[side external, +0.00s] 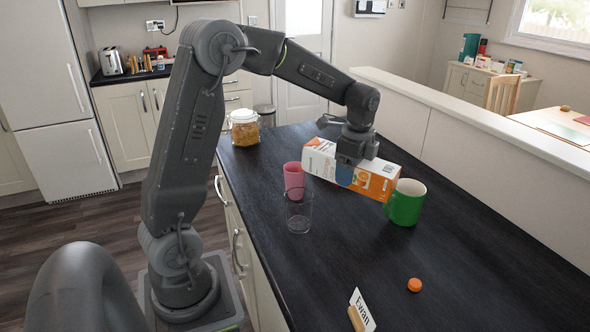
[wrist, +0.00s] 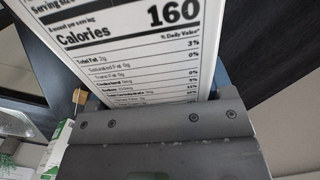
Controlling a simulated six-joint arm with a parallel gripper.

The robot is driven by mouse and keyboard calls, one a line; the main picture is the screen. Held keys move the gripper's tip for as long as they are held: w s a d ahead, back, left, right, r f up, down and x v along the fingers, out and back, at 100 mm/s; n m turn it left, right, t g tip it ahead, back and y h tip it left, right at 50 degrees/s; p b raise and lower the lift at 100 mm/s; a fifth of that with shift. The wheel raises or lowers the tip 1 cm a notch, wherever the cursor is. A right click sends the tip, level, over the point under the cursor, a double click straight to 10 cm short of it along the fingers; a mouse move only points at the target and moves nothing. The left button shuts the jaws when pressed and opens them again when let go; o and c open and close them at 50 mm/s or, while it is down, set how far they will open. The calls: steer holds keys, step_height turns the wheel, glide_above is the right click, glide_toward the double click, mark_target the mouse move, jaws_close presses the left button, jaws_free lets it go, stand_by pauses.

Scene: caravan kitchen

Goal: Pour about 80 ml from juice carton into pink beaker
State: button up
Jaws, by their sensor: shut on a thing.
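The juice carton (side external: 322,161), white and orange, is tipped over to near level above the counter. My gripper (side external: 347,174) is shut on it around its middle. Its printed nutrition panel (wrist: 140,50) fills much of the wrist view. The pink beaker (side external: 293,177) stands upright on the counter by the left end of the carton. No stream of juice is visible, and the beaker's inside cannot be seen.
A clear glass container (side external: 299,214) stands in front of the pink beaker. A green mug (side external: 406,203) is close to the carton's right end. A filled jar (side external: 244,130) stands behind left.

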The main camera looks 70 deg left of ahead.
steer(key=shift+f, duration=0.35)
steer(key=shift+s+a+f+g+y, duration=0.15)
steer(key=shift+f+g+y, duration=0.15)
steer(key=shift+f+y, duration=0.15)
steer(key=c, duration=0.3)
steer(key=shift+r, duration=0.1)
stand_by(1.0)
